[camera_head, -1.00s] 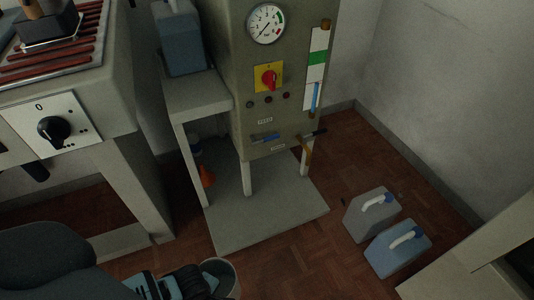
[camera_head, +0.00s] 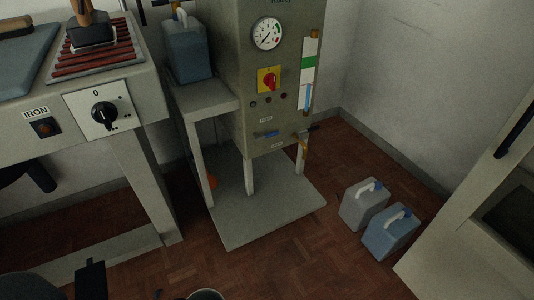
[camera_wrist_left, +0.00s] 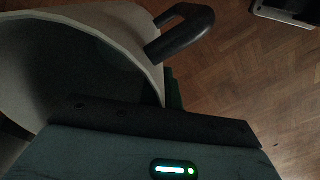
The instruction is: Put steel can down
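The steel can shows as a pale curved rim (camera_head: 205,294) at the bottom edge of the head view, mostly cut off. In the left wrist view the can (camera_wrist_left: 120,22) fills the upper left, its open mouth and dark interior facing the camera. A dark curved handle (camera_wrist_left: 185,32) sticks out from its right side. My left gripper (camera_wrist_left: 165,105) is right at the can's wall, with a dark green finger against the outside; it appears shut on the wall, though the contact is mostly hidden. My right gripper is not in view.
The machine with a gauge stands on a grey base plate (camera_head: 275,212). A grey jug (camera_head: 360,207) and a blue jug (camera_head: 388,238) stand on the floor at right. An ironing table (camera_head: 75,150) is at left. Parquet floor is clear in front of the plate.

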